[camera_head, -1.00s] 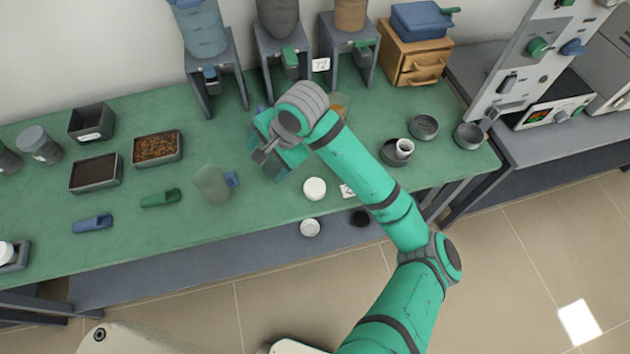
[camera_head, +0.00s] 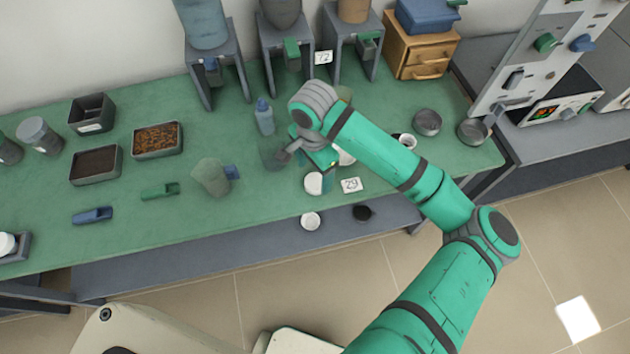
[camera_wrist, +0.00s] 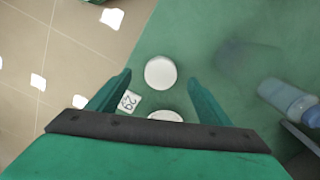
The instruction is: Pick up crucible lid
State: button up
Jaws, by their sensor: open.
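A flat white disc (camera_head: 314,183), which looks like the crucible lid, lies on the green bench near its front edge. It also shows in the wrist view (camera_wrist: 160,73), just ahead of the span between the fingertips. A second white round piece (camera_wrist: 165,116) lies closer to the gripper base, partly hidden by it; in the head view it (camera_head: 345,157) is partly covered by my arm. My gripper (camera_head: 323,161) points down over the bench beside the discs. In the wrist view it (camera_wrist: 158,88) is open, with nothing between its fingers.
A number card (camera_head: 351,185) lies right of the disc. A blue bottle (camera_head: 264,117) stands behind, left of my wrist. A translucent beaker (camera_head: 211,177) stands to the left. Metal bowls (camera_head: 427,122) are at the right. Another white disc (camera_head: 310,221) is on the lower shelf.

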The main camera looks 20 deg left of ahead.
aim_at(315, 181)
jog(key=f, duration=0.5)
jog(key=shift+w+d, duration=0.15)
jog(key=shift+w, duration=0.25)
jog(key=shift+r, duration=0.1)
jog(key=shift+c, duration=0.2)
jog(key=c, duration=1.1)
jog(key=shift+o, duration=0.2)
